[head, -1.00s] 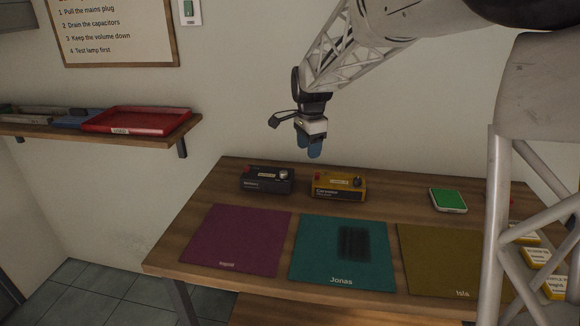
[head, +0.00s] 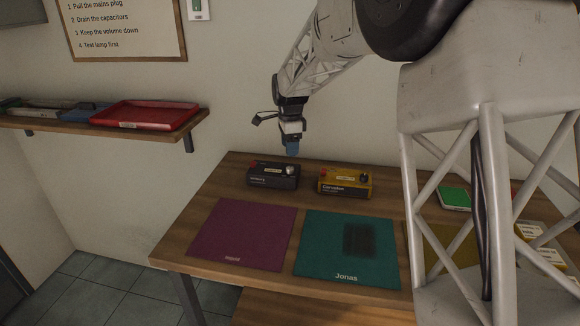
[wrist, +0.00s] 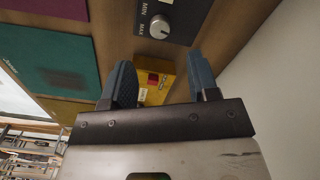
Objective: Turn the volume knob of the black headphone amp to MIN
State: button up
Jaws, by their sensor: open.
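The black headphone amp (head: 272,176) stands at the back of the wooden table, left of a yellow amp. Its silver volume knob (head: 290,170) is on the right of its top. In the wrist view the knob (wrist: 160,26) sits beside the printed words MIN and MAX on the black top; its pointer setting is too small to tell. My gripper (head: 292,146) hangs above and behind the black amp, near the knob. In the wrist view its two blue fingers (wrist: 160,78) are apart with nothing held between them, and the knob lies beyond their tips.
The yellow amp (head: 345,183) with its own knob is close on the right. Purple (head: 240,236) and teal (head: 345,268) mats lie in front. A green-topped object (head: 454,198) is further right, partly behind my arm. The wall is close behind.

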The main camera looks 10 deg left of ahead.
aim_at(290, 168)
jog(key=shift+f, duration=3.85)
jog(key=c, duration=0.9)
jog(key=shift+c, duration=0.2)
